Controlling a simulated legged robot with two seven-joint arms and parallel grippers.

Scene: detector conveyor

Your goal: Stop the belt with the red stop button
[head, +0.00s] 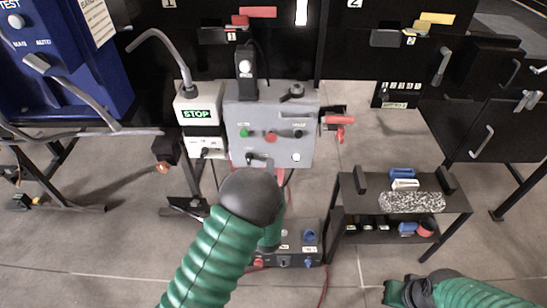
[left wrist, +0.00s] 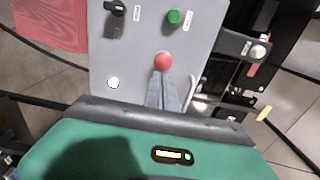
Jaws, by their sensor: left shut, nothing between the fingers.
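The red stop button (head: 271,138) sits on the front of the grey control box, between a green button (head: 244,132) and a black knob (head: 298,133). In the left wrist view, the red button (left wrist: 163,61) shows right at the tips of my left gripper (left wrist: 165,76). Its grey fingers are shut with nothing between them. They point at the button; I cannot tell whether they touch it. In the head view my dark left wrist mostly hides these fingers. My right gripper (head: 402,293) is low at the right, away from the box; its fingers are unclear.
The grey control box (head: 240,108) also has a white lamp (head: 296,157). A box with a green STOP sign (head: 197,113) stands left of it. A red-handled part (head: 339,127) juts out at its right. A black cart (head: 350,205) with small items stands at the right.

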